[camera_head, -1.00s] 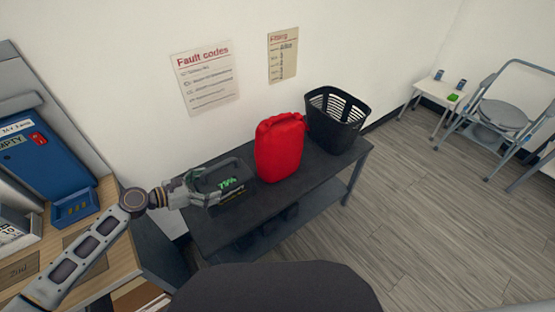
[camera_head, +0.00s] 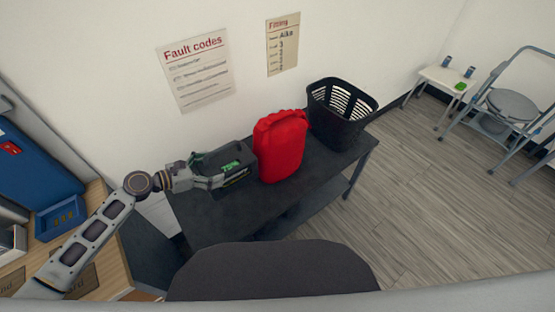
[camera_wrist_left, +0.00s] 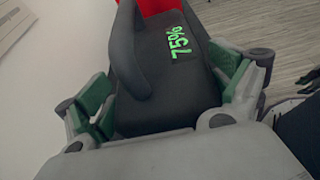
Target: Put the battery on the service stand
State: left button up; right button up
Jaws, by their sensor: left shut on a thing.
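The battery (camera_head: 238,181) is a dark grey block with a handle and a green charge display, reading 75% in the left wrist view (camera_wrist_left: 150,95). My left gripper (camera_head: 214,178) is shut on it, with a finger on each side of the body. My right gripper is not in view.
The stand's front-left top is bare. A wooden counter (camera_head: 112,235) with a blue unit (camera_head: 28,160) is at left. Wall posters hang behind.

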pick_arm(q)
jog(key=shift+w+r, duration=0.1)
jog(key=shift+r, duration=0.15)
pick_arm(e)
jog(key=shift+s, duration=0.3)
pick_arm(q)
jog(key=shift+f, duration=0.1)
